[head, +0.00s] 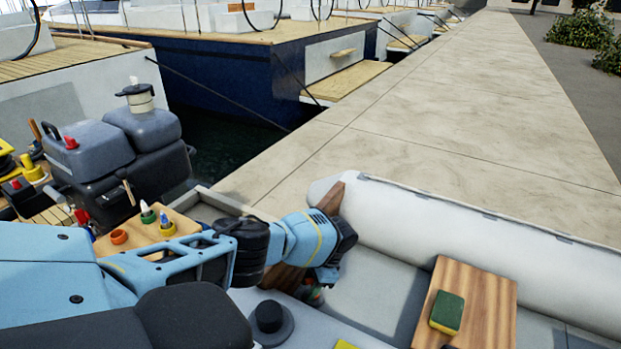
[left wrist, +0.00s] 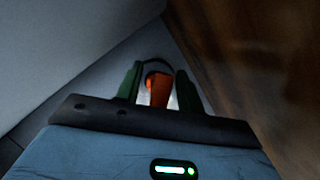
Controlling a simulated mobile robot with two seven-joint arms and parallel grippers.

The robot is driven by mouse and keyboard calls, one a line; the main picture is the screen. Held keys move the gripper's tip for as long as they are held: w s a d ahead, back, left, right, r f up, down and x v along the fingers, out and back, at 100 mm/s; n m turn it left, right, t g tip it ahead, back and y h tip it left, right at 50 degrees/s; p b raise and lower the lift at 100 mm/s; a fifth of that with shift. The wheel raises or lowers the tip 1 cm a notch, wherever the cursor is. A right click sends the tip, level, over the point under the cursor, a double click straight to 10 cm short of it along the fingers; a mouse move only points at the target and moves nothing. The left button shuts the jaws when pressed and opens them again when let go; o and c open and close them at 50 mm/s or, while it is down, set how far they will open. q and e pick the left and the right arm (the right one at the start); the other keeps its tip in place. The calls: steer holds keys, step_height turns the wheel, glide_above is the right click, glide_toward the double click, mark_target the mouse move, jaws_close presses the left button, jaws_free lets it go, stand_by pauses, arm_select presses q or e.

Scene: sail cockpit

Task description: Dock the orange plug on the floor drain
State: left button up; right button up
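The orange plug (left wrist: 158,90) shows in the left wrist view, low down between the two green fingers of my left gripper (left wrist: 158,92). A pale strip shows on each side of it, so the fingers look open around it rather than pressed on it. A dark curved edge, perhaps the drain's rim (left wrist: 156,63), arcs just beyond the plug; whether the plug sits in it I cannot tell. In the head view my left gripper (head: 315,292) points down at the boat floor beside a wooden board, its tips mostly hidden. My right gripper is not in view.
A wooden board (head: 477,295) with a green-yellow sponge (head: 447,312) lies at right. A dark round flanged piece (head: 270,322) stands near my left arm. A wooden tray (head: 160,232) with small bottles is at left. The grey inflatable tube (head: 470,235) borders the floor.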

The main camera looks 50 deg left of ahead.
arm_select(q)
steer(key=shift+r, duration=0.3)
steer(key=p+v, duration=0.1)
steer(key=v, duration=1)
steer(key=shift+f+p, duration=0.1)
steer(key=shift+p, duration=0.3)
steer(key=shift+w+d+r, duration=0.15)
steer(key=shift+w+r, duration=0.05)
steer(key=shift+r, duration=0.2)
